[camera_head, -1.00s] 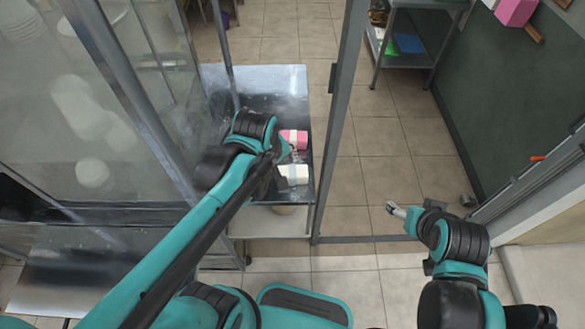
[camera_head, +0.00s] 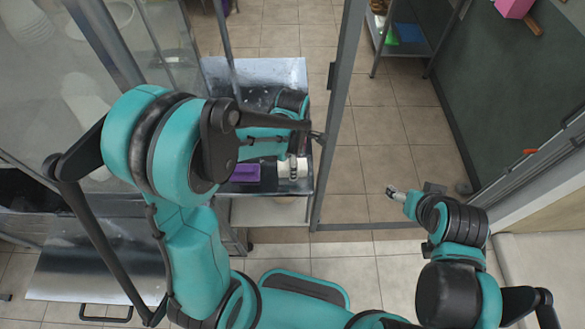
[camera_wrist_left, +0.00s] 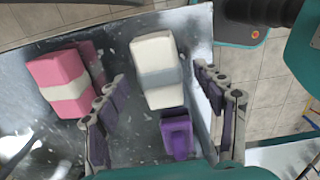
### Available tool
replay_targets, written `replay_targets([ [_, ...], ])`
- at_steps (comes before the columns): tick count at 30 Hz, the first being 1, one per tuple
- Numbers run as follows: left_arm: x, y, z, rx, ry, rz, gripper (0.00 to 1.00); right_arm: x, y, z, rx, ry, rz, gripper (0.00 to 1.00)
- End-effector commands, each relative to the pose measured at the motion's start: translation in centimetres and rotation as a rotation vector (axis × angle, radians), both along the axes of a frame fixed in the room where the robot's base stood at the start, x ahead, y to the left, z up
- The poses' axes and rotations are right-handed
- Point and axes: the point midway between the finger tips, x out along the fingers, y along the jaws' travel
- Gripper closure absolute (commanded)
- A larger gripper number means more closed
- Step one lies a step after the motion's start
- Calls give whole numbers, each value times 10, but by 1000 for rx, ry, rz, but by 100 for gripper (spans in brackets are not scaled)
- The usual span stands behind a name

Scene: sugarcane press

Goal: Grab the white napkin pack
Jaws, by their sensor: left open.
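The white napkin pack (camera_wrist_left: 158,70) has a grey band around its middle and lies on the metal surface (camera_wrist_left: 205,24) in the left wrist view. My left gripper (camera_wrist_left: 157,80) is open, its two fingers on either side of the pack's near part with gaps; I cannot tell its height above it. In the head view, part of the white pack (camera_head: 300,168) shows below my left arm, which hides much around it. My right gripper (camera_head: 393,193) is off to the right over the floor, away from the packs; its fingers are too small to read.
A pink pack with a pale band (camera_wrist_left: 62,84) lies left of the white one. A purple object (camera_wrist_left: 177,134) lies close to the white pack's near end. A grey frame post (camera_head: 337,115) stands just right of the metal surface. Tiled floor lies beyond.

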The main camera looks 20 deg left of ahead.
Motion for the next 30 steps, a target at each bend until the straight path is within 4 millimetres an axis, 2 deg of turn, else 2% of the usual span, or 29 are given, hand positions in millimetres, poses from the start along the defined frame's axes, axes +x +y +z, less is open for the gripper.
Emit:
replay_targets([
  [3,0,0,-15,0,0,0,31,0,0,-4,0,0,0,30],
  [11,0,0,-17,0,0,-1,31,0,0,-4,0,0,0,30],
  [14,0,0,-17,0,0,-1,52,0,0,-4,0,0,0,30],
  [18,0,0,-17,0,-1,-1,87,0,0,-4,0,0,0,30],
  [30,0,0,-12,0,-1,-1,87,0,0,-3,0,0,0,30],
])
